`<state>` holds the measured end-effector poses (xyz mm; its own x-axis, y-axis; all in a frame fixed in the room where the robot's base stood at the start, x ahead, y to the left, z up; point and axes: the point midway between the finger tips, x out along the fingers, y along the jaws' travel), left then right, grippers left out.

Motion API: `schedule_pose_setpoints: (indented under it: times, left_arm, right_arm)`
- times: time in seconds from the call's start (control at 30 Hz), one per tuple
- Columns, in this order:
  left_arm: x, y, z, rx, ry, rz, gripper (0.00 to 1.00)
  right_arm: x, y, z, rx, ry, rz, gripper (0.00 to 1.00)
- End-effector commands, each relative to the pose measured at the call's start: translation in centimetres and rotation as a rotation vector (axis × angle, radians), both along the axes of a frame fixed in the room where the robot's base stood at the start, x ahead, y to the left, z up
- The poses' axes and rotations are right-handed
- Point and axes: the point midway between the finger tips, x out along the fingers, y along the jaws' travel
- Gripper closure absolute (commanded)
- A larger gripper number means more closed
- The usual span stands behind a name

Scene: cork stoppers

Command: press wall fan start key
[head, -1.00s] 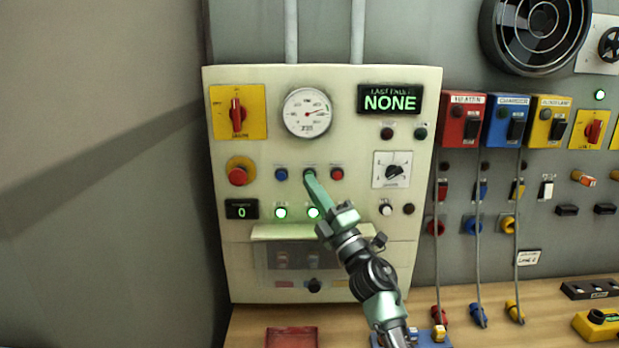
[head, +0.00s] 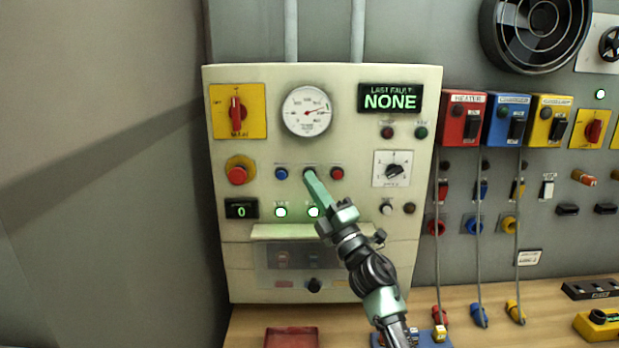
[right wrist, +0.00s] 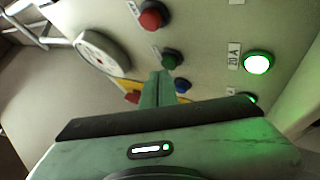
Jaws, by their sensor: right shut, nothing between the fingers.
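A cream control panel (head: 340,80) on the wall carries a row of three push buttons: blue (head: 281,174), a middle one and red (head: 337,174). The middle button is green in the right wrist view (right wrist: 173,59); in the head view my fingertips mostly cover it. My right gripper (head: 310,176) is shut and empty, its tips right at this green button. It also shows in the right wrist view (right wrist: 158,77). I cannot tell whether the tips touch the button. The button labels are too small to read. My left gripper is not in view.
A round black fan (head: 535,30) is at the upper right. Two lit green-white buttons (head: 281,212) sit below the row, one beside my gripper. A ledge (head: 300,232) juts out below them. A red emergency button (head: 237,175) is at the left.

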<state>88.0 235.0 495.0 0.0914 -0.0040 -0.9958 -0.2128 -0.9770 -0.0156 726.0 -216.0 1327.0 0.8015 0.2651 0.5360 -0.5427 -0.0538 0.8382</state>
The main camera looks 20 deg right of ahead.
Motion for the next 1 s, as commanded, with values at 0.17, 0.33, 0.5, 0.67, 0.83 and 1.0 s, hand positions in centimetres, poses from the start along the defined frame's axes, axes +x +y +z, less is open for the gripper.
schedule_pose_setpoints:
  times: [0.17,0.33,0.5,0.67,0.83,1.0]
  left_arm:
    - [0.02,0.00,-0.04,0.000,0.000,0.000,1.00]
    - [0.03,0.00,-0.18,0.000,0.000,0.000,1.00]
    - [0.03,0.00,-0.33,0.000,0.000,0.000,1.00]
    - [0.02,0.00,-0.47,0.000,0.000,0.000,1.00]
    - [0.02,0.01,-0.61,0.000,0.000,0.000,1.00]
    - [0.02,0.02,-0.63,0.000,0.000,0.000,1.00]
  right_arm:
    - [0.03,-0.01,-0.02,0.000,0.000,0.000,1.00]
    - [0.19,-0.05,-0.02,0.000,0.000,0.000,1.00]
    - [0.39,-0.10,-0.04,0.000,0.000,0.000,1.00]
    - [0.59,-0.15,-0.07,0.000,0.000,0.000,1.00]
    - [0.77,-0.21,-0.05,0.000,0.000,0.000,1.00]
    - [0.86,-0.24,0.02,0.000,0.000,0.000,1.00]
